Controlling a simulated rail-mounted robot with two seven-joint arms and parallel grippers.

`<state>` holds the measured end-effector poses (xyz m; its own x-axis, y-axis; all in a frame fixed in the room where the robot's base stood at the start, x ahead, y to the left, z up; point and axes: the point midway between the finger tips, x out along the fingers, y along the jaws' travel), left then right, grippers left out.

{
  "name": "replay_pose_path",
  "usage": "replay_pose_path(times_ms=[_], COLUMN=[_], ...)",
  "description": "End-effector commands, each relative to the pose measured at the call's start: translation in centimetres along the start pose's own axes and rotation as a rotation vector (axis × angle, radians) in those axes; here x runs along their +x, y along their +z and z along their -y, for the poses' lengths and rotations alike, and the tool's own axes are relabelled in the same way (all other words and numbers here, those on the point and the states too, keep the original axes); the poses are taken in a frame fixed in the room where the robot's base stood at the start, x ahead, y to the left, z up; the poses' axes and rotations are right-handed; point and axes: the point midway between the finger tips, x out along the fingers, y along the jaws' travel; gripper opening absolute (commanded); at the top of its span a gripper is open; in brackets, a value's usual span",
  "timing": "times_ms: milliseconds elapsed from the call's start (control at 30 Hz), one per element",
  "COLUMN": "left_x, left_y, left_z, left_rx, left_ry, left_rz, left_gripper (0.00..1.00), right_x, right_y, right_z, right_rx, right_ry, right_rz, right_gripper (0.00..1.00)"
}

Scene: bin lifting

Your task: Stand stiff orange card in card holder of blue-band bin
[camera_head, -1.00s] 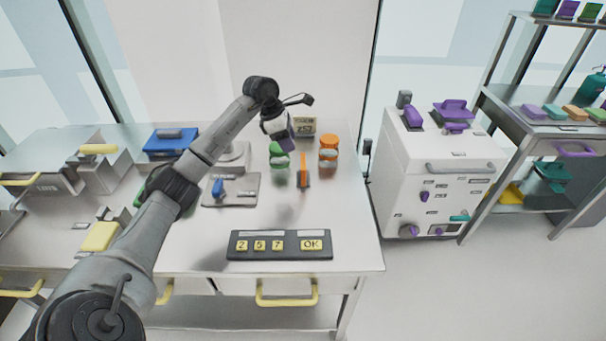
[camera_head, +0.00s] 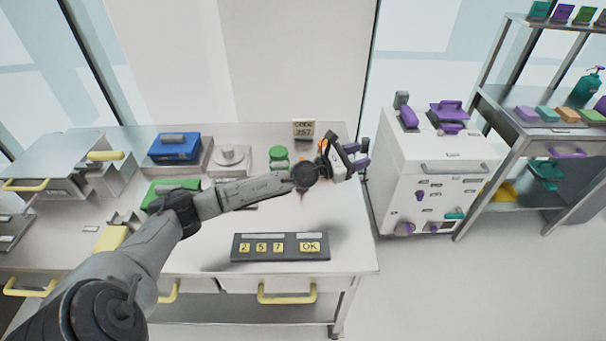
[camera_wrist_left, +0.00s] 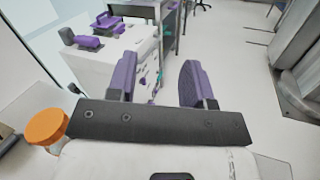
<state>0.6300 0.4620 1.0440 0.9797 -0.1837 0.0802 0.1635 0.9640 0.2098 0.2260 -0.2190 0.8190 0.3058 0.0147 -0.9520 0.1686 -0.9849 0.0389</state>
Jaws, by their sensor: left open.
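My left gripper (camera_head: 361,156) is open and empty, with purple fingers, over the right end of the steel table. In the left wrist view its two fingers (camera_wrist_left: 157,70) are apart with nothing between them, facing the white cabinet. I cannot make out a stiff orange card or a blue-band bin with a card holder in either view. An orange lid (camera_wrist_left: 46,127) shows beside the gripper in the left wrist view; in the head view only a sliver of it (camera_head: 322,146) shows behind my arm. My right gripper is not in view.
The steel table (camera_head: 345,225) holds a keypad (camera_head: 280,254), a green-lidded jar (camera_head: 278,154), a code sign (camera_head: 303,130) and a blue box (camera_head: 174,146). A white cabinet (camera_head: 455,160) and shelf rack (camera_head: 540,136) with coloured blocks stand right. The table's front right is clear.

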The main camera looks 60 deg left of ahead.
Motion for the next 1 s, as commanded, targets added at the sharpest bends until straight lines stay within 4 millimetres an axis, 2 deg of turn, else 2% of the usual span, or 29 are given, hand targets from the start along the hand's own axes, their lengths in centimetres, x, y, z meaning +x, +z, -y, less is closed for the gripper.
replay_pose_path(times_ms=[133,267,600,800,1000], left_x=[-1.3,-3.5,-13.0,-17.0,-18.4], left_y=[-0.4,-1.7,-7.0,-8.7,-9.3], left_z=[0.5,0.6,2.0,3.1,3.2], left_rx=[-0.076,-0.132,-0.176,-0.152,-0.137], left_ry=[0.212,0.427,0.973,1.141,1.203], left_rz=[0.078,0.095,-0.062,-0.159,-0.196], left_gripper=[0.47,0.47,0.47,0.47,0.47], right_x=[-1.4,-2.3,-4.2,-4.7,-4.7], right_y=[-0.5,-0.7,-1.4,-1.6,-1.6], right_z=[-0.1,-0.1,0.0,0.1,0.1], right_rx=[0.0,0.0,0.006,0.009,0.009], right_ry=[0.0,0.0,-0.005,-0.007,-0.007], right_rz=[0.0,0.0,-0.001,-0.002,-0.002], right_gripper=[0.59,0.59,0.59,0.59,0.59])
